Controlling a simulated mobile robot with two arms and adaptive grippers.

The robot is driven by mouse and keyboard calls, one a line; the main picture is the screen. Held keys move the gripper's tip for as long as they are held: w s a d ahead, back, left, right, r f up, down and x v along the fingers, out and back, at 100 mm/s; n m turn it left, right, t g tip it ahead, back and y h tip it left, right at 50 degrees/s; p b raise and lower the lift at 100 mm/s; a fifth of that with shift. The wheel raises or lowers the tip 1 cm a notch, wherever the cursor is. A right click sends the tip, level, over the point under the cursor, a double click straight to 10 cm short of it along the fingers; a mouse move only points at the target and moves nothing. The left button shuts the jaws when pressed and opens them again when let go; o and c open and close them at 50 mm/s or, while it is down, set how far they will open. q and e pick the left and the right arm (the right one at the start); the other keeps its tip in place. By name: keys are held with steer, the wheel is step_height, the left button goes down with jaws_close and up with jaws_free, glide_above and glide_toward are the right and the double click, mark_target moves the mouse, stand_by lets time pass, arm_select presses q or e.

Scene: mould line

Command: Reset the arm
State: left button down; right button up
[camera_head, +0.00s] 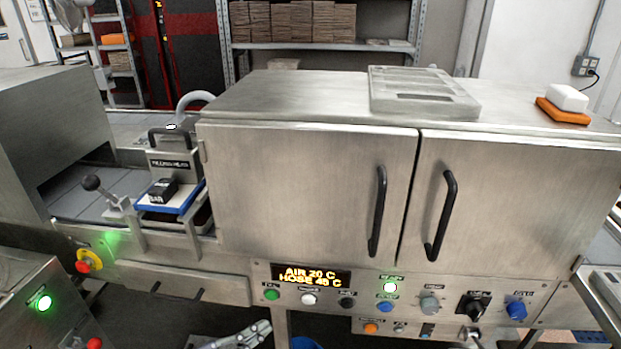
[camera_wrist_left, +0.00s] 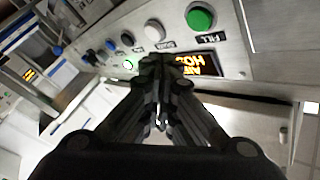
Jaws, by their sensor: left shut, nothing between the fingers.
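My left gripper (camera_head: 258,331) shows at the bottom edge of the head view, low in front of the steel cabinet (camera_head: 305,190) and below its control panel (camera_head: 325,301). In the left wrist view its dark fingers (camera_wrist_left: 163,65) are shut with nothing between them. They overlap the picture of the panel near the lit display (camera_wrist_left: 200,64); I cannot tell the exact gap.
The cabinet doors are closed, with two black handles (camera_head: 378,212) (camera_head: 441,215) standing out. Knobs and buttons line the panel. A grey mould tray (camera_head: 424,88) and an orange block with a white one (camera_head: 566,98) lie on top. A lever station (camera_head: 172,190) stands left.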

arm_select(q)
steer(key=s+a+f+n+g+y, duration=0.1)
steer(key=s+a+f+n+y, duration=0.2)
steer(key=f, duration=0.7)
steer(key=s+a+f+n+y, duration=0.25)
steer(key=f+n+y, duration=0.2)
steer(key=f, duration=0.45)
steer(key=s+a+f+n+g+y, duration=0.1)
steer(key=s+a+f+n+y, duration=0.2)
steer(key=f, duration=0.7)
steer(key=s+a+f+n+g+y, duration=0.25)
steer(key=s+f+g, duration=0.25)
steer(key=s+f, duration=0.8)
steer(key=s+d+f+g, duration=0.1)
steer(key=s+f+g, duration=0.1)
steer(key=s, duration=0.8)
steer(key=s+d+f+n+g+y, duration=0.1)
steer(key=s+d+f+g, duration=0.1)
steer(key=s, duration=0.7)
steer(key=shift+s+f+g, duration=0.35)
steer(key=shift+f+g, duration=0.35)
steer(key=shift+f, duration=0.25)
